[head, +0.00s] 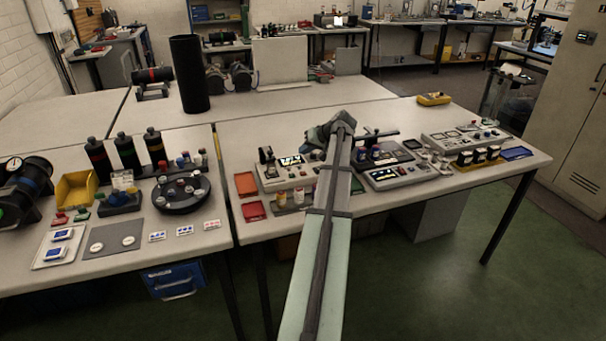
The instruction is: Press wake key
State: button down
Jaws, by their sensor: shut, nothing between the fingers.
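No key is legibly marked as the wake key at this size. A pale console (304,179) with a small lit display stands at the left of the right-hand table, partly behind my arm. A second pale console (402,180) with a lit display and small controls is just right of my arm. My arm reaches forward over the table and bends at its far end. My gripper (307,147) seems to be just above the back of the left console, small and partly hidden. It looks shut and empty. I cannot tell whether it touches anything.
A wider instrument panel (466,139) and a blue tray (516,154) lie to the right. The left table holds dark bottles (127,151), a round black stand (181,195) and a yellow bin (76,190). A tall black cylinder (189,75) stands behind.

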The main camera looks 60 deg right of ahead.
aim_at(305, 173)
jog(key=shift+f, duration=3.15)
jog(key=shift+f, duration=0.2)
jog(key=shift+f, duration=0.25)
jog(key=shift+f, duration=0.35)
jog(key=shift+r, duration=0.15)
dwell(0.6)
jog(key=shift+r, duration=0.65)
jog(key=shift+r, duration=0.1)
jog(key=shift+r, duration=2.4)
